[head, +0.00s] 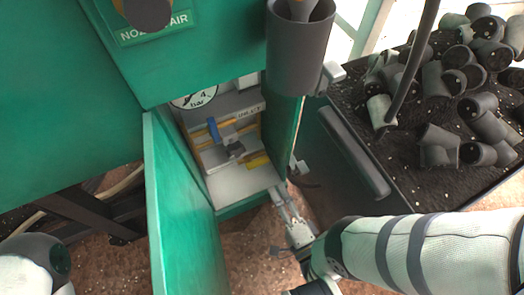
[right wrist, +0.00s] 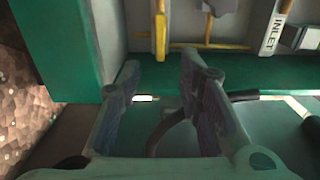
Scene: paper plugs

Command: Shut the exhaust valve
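An open green cabinet compartment holds valves on brass-coloured pipes. A yellow lever (head: 258,162) sits low on the right inside it; it also shows at the top of the right wrist view (right wrist: 160,32). A blue lever (head: 214,130) is farther in and to the left. A white INLET label (head: 250,111) is readable; no exhaust label is. My right gripper (head: 281,194) is just outside the compartment's front right edge. In the right wrist view its two fingers (right wrist: 158,82) are apart with nothing between them, short of the yellow lever. My left gripper is out of view.
An open green door (head: 180,200) stands left of the compartment, and another panel (head: 284,130) stands on its right. A gauge (head: 195,100) is above the valves. A black tray (head: 400,165) with several grey pipe fittings (head: 437,145) is at right.

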